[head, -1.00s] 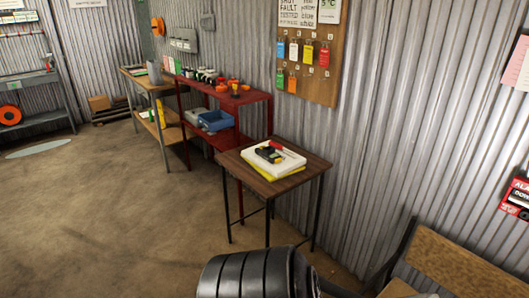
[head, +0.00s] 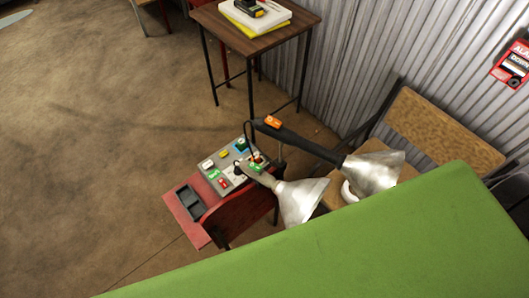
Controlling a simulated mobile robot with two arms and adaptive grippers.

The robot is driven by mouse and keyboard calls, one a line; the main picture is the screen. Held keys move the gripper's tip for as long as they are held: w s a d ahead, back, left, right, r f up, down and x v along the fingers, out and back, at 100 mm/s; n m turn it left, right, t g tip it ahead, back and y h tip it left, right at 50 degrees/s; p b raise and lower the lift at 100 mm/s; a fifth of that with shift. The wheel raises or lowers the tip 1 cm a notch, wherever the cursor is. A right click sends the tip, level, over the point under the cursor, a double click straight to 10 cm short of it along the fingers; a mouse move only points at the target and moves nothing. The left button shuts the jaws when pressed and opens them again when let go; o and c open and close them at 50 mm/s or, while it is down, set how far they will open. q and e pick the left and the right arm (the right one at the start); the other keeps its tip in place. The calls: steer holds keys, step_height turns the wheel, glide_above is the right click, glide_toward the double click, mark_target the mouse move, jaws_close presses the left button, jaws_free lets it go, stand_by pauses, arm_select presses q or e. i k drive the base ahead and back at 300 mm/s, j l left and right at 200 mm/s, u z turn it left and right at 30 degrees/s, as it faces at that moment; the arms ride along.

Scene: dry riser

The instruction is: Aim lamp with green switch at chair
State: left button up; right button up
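The lamp with a green switch (head: 256,167) has a pale metal shade (head: 299,202) whose wide end points down and right in the picture. A second lamp, with an orange switch (head: 272,121) on a dark handle, has its shade (head: 377,172) pointing right, in front of the chair. The chair (head: 440,127) has a wooden back and dark frame and stands at the right by the wall. The shades and a green surface hide part of its seat. Neither of my grippers is in view.
A large green surface (head: 350,250) fills the lower right foreground. A control panel (head: 232,165) with several coloured switches sits beside the lamps on a red stand (head: 228,216). A small table (head: 250,38) stands behind. Bare floor lies at left.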

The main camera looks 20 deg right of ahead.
mark_target(298, 199)
steer(key=z, duration=0.85)
steer(key=k+j+z, duration=0.15)
steer(key=j+z, duration=0.15)
steer(key=j, duration=0.1)
